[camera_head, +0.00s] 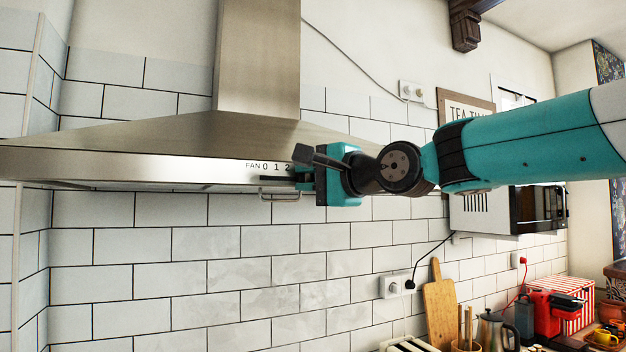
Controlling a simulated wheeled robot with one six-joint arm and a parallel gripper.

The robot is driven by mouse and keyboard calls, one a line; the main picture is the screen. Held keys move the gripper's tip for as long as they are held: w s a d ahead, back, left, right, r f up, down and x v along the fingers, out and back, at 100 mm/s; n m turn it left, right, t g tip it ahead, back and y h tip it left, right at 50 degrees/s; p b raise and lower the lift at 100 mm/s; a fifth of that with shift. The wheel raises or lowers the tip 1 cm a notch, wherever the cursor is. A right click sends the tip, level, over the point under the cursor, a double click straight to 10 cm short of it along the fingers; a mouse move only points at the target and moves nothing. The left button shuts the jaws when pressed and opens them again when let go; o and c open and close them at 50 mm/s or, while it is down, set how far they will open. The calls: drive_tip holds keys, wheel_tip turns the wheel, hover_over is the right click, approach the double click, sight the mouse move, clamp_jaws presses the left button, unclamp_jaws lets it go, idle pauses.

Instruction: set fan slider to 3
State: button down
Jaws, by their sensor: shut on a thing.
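The steel range hood (130,166) spans the left of the view, with "FAN 0 1 2" printed on its front edge. Anything printed right of the 2 is hidden behind my gripper. A dark slider slot (274,178) runs below the numbers and goes behind my gripper. My gripper (303,177) is at the hood's front edge, at the right end of the visible slot, just right of and below the 2. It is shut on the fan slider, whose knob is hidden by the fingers.
A thin metal bar (280,197) hangs just under the hood edge by my gripper. A white-and-black microwave (538,210) is on the right wall, behind my arm. A cutting board (440,303) and a kettle (496,331) stand below.

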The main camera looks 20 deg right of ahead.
drive_tip(key=c, duration=1)
unclamp_jaws()
drive_tip(key=shift+d, duration=0.2)
drive_tip(key=shift+a, duration=0.1)
drive_tip(key=b+v, duration=1.2)
drive_tip(key=v, duration=0.5)
drive_tip(key=shift+s, duration=0.25)
drive_tip(key=shift+f, duration=0.15)
